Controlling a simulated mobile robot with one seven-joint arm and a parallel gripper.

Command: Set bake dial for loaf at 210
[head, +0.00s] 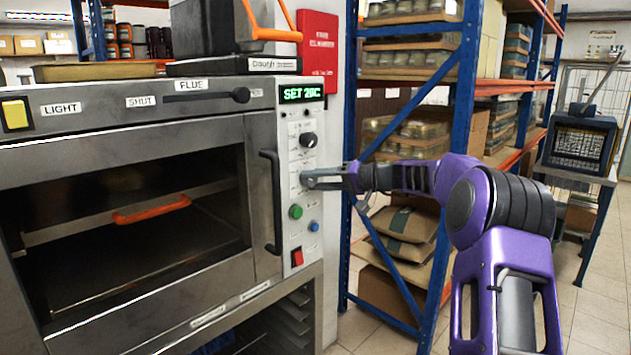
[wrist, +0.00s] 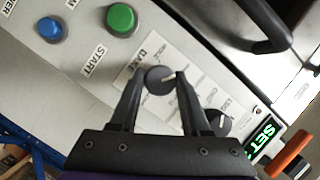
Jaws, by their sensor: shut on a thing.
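The bake dial is a small dark round knob (wrist: 159,81) with a pale pointer line, beside a printed "BAKE" label in the wrist view. My gripper (wrist: 160,76) is shut on it, one finger on each side. The green display (head: 302,93) above reads "SET 20C". A second dark knob (head: 308,140) sits between the display and my gripper; it also shows in the wrist view (wrist: 218,123). No dial number under the pointer is legible.
Below my gripper are a green button (head: 296,211), a blue button (head: 314,226) and a red switch (head: 297,257). The oven door handle (head: 272,202) stands out just left of the panel. A blue shelf post (head: 455,170) rises behind my arm.

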